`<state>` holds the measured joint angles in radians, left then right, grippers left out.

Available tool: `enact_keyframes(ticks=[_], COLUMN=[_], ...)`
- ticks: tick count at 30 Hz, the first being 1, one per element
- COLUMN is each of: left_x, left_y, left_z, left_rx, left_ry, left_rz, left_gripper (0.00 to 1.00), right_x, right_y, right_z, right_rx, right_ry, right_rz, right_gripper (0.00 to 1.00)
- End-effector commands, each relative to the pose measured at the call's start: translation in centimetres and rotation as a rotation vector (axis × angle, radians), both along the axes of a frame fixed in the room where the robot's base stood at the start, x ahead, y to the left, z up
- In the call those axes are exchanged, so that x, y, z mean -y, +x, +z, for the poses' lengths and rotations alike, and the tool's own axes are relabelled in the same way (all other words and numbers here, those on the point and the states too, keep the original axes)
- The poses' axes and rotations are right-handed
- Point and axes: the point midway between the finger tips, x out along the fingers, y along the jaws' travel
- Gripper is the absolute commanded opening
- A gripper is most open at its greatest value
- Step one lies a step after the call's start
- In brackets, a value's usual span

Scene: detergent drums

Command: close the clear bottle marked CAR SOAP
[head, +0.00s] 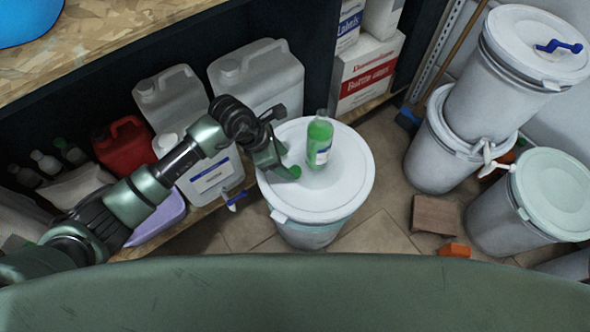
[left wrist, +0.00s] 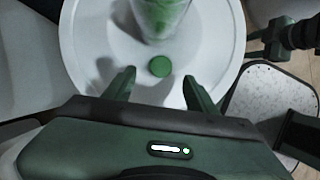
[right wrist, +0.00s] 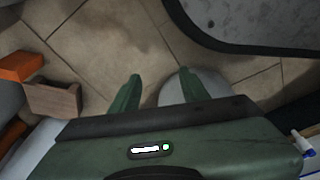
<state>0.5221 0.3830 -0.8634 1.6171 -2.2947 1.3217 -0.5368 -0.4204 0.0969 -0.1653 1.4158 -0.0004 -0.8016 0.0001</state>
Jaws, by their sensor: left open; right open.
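A clear bottle of green liquid (head: 319,145) stands upright on a white drum lid (head: 345,185). Its label is too small to read, and no green cap shows on its neck. Its lower part also shows at the top of the left wrist view (left wrist: 160,14). A round green cap (left wrist: 159,67) lies on the lid in front of the bottle. My left gripper (left wrist: 158,85) is open, its fingers on either side of the cap's line and apart from it; it also shows left of the bottle in the head view (head: 285,160). My right gripper (right wrist: 160,90) is open and empty above the tiled floor.
White jugs (head: 258,78) and a red canister (head: 122,144) stand on the shelf at left. Stacked white drums (head: 440,150) and a pale-green-lidded drum (head: 553,190) stand at right. A brown block (head: 436,214) and an orange piece (head: 454,250) lie on the floor.

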Motion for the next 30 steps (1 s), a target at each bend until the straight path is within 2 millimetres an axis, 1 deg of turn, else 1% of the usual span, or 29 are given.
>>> enact_keyframes(ticks=[2, 5, 7, 9, 12, 23, 24, 26, 27, 30], left_x=[0.2, 0.9, 1.5, 1.9, 2.2, 2.3, 2.3, 2.3, 2.3, 2.3], left_y=[0.0, 0.0, 0.0, 0.2, 0.3, 0.4, 0.4, 0.4, 0.4, 0.4], left_z=[-0.4, -1.7, -2.7, -3.6, -4.4, -4.6, -4.6, -4.6, -4.6, -4.6], left_rx=[-0.002, -0.004, -0.005, -0.003, -0.002, 0.000, 0.000, 0.000, 0.000, 0.000], left_ry=[-0.001, -0.002, -0.002, -0.002, -0.001, 0.000, 0.000, 0.000, 0.000, 0.000], left_rz=[0.000, 0.002, 0.001, 0.002, 0.000, 0.000, 0.000, 0.000, 0.000, 0.000], left_gripper=[0.57, 0.57, 0.57, 0.57, 0.57, 0.57, 0.54, 0.37, 0.26, 0.00], right_x=[0.0, 0.1, -0.1, -0.2, -0.2, -0.2, -0.2, -0.2, -0.2, -0.2], right_y=[-0.1, -0.1, 0.8, 1.2, 1.5, 1.6, 1.6, 1.6, 1.6, 1.6], right_z=[-0.1, -0.2, 0.9, 1.4, 2.0, 2.1, 2.1, 2.1, 2.1, 2.1], right_rx=[-0.002, -0.008, 0.007, 0.013, 0.014, 0.014, 0.014, 0.014, 0.014, 0.014], right_ry=[0.000, -0.002, 0.002, 0.002, 0.002, 0.001, 0.001, 0.001, 0.001, 0.001], right_rz=[0.000, 0.000, -0.001, -0.002, -0.002, -0.003, -0.003, -0.003, -0.003, -0.003], right_gripper=[0.45, 0.45, 0.45, 0.45, 0.45, 0.45, 0.45, 0.45, 0.45, 0.45])
